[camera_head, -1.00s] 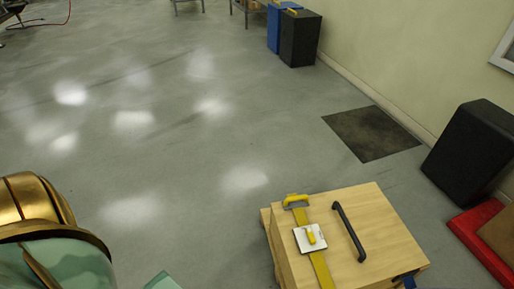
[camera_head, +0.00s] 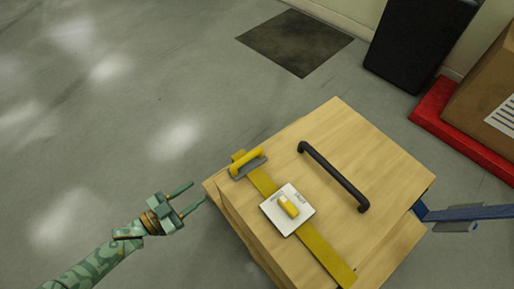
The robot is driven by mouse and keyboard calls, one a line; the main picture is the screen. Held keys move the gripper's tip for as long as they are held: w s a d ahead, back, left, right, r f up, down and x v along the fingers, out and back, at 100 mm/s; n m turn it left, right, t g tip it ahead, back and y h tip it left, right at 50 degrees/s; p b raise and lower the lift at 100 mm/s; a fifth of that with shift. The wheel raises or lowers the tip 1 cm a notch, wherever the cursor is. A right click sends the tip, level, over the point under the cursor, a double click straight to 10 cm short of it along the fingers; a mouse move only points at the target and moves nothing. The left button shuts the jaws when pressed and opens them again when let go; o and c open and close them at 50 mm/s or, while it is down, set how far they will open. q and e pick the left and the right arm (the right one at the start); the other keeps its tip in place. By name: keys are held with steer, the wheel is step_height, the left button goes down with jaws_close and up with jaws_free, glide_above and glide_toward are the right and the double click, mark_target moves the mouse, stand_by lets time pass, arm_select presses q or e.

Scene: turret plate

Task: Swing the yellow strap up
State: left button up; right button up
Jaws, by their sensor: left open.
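A yellow strap (camera_head: 325,258) lies across the top of a light wooden box (camera_head: 360,150). A yellow handle on a grey bracket (camera_head: 248,161) sits at its far left end, near the box's edge. A white plate with a yellow knob (camera_head: 289,208) sits over the strap's middle; its small lettering is unreadable. My left gripper (camera_head: 197,192) is open and empty, left of the box's left corner, its two thin fingers pointing toward the box. It appears apart from the strap and handle. My right gripper is not in view.
A black curved handle (camera_head: 334,177) is fixed on the box top, right of the strap. A blue bar (camera_head: 465,213) sticks out at the box's right side. A black box (camera_head: 415,40) and a cardboard box on a red base (camera_head: 460,135) stand by the wall. The floor at left is clear.

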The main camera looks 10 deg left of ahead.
mark_target(235, 166)
arm_select(q)
steer(key=shift+h, duration=0.4)
steer(key=b+x, duration=0.4)
steer(key=x, duration=1.2)
steer(key=shift+w+d+r+b, duration=0.15)
steer(key=shift+d+b, duration=0.2)
steer(key=shift+d, duration=0.05)
steer(key=shift+w+d+r, duration=0.15)
steer(key=shift+w+d, duration=0.2)
steer(key=shift+w, duration=0.1)
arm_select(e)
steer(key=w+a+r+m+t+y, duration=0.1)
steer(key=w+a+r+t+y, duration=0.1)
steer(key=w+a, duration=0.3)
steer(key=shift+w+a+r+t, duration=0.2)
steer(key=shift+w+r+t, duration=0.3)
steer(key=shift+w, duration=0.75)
arm_select(q)
jaws_close()
